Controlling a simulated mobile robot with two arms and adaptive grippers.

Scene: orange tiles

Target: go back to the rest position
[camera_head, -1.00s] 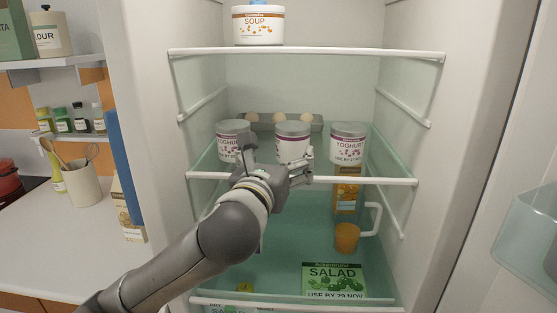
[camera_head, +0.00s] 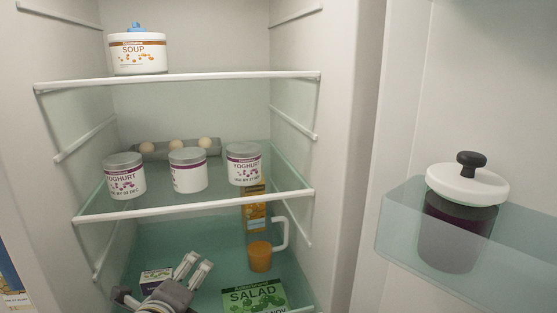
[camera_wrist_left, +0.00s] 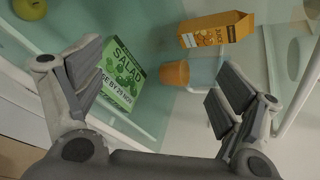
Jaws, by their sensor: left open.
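My left gripper (camera_head: 187,276) is open and empty, low in front of the fridge at the bottom of the head view. In the left wrist view its two fingers (camera_wrist_left: 158,88) are spread wide with nothing between them touching. Beyond them in that view are a green salad box (camera_wrist_left: 124,75), an orange cup (camera_wrist_left: 174,73) and an orange juice carton (camera_wrist_left: 216,33). My right gripper is not in view.
Three yoghurt tubs (camera_head: 188,171) stand on the middle shelf, with eggs (camera_head: 176,146) behind. A soup tub (camera_head: 138,52) is on the top shelf. A lidded jar (camera_head: 458,225) sits in the door bin (camera_head: 400,222) at right.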

